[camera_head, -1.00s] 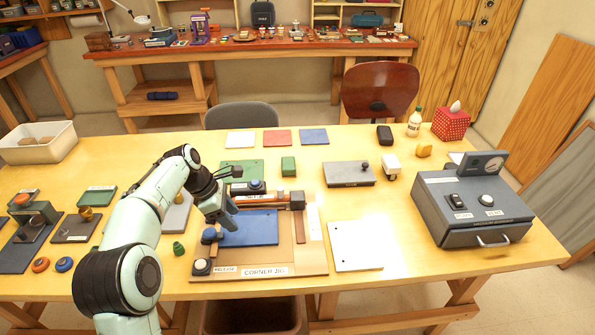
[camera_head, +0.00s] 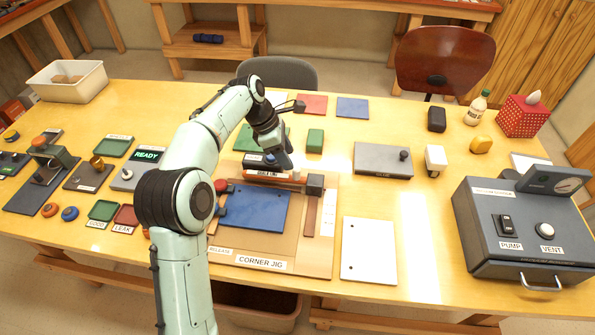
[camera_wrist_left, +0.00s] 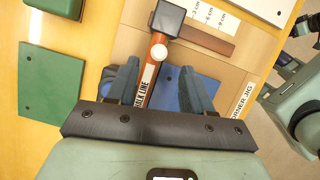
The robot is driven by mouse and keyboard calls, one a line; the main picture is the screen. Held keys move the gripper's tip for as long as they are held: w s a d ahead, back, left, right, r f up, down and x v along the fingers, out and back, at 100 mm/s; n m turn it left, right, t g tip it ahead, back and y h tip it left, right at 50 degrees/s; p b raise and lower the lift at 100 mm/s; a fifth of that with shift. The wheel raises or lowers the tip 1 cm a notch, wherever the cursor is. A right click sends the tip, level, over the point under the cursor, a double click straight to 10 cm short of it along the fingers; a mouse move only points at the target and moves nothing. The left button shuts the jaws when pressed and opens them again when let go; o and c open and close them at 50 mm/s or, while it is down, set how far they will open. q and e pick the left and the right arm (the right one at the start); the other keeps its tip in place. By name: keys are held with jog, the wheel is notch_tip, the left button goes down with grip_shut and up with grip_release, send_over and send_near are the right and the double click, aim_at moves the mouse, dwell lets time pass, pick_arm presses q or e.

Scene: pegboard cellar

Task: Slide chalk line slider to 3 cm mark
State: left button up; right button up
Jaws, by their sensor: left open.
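The corner jig (camera_head: 318,258) is a tan board on the table with a blue plate (camera_head: 252,207) on it. The chalk line bar (camera_head: 266,176), orange-brown and labelled, runs along its back edge. In the left wrist view the chalk line (camera_wrist_left: 147,84) has a pale round knob (camera_wrist_left: 158,51) near a dark block (camera_wrist_left: 168,19). A white scale (camera_wrist_left: 214,18) with cm marks lies past the block. My left gripper (camera_head: 284,163) is open over the bar; in the wrist view its fingers (camera_wrist_left: 160,86) appear on either side of the bar. Contact cannot be told.
A grey machine (camera_head: 520,230) with pump and vent controls stands at right. A white sheet (camera_head: 368,250) lies beside the jig. Several small devices crowd the left side.

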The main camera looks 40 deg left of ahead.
aim_at(296, 168)
pick_arm(q)
jog(key=b+x, duration=0.1)
jog(key=x, duration=0.6)
jog(key=shift+w+f, duration=0.1)
